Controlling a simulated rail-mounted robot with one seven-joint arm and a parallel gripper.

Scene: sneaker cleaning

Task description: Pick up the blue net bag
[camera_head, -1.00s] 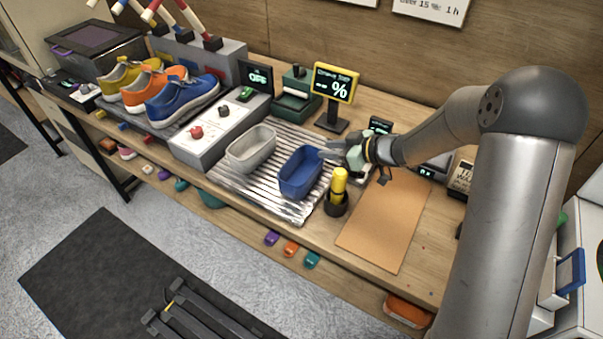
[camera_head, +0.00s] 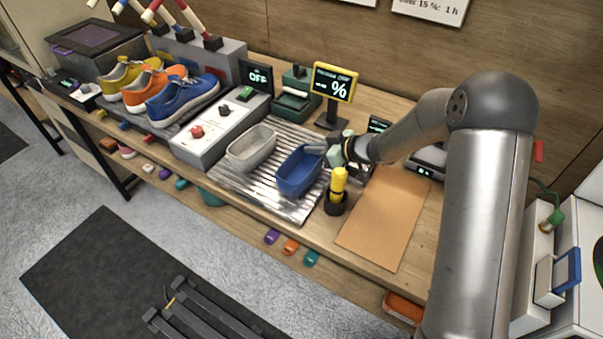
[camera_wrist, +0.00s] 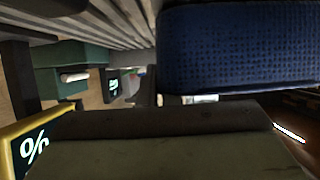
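The blue net bag (camera_head: 297,176) stands upright like an open-topped basket on the ridged metal tray (camera_head: 232,187), right of a similar grey bag (camera_head: 252,148). My gripper (camera_head: 316,150) is at the bag's upper right rim, with its fingertips reaching over the opening. I cannot tell whether it touches the bag. In the wrist view the bag's blue mesh side (camera_wrist: 240,48) fills the upper right, close to the camera. The spacing between my fingers is not clear in either view.
A yellow-topped bottle (camera_head: 338,181) in a black holder stands right of the bag, close below my forearm. A yellow-framed percent display (camera_head: 335,83) stands behind. A brown mat (camera_head: 385,222) lies to the right, bare. Sneakers (camera_head: 182,98) stand far left.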

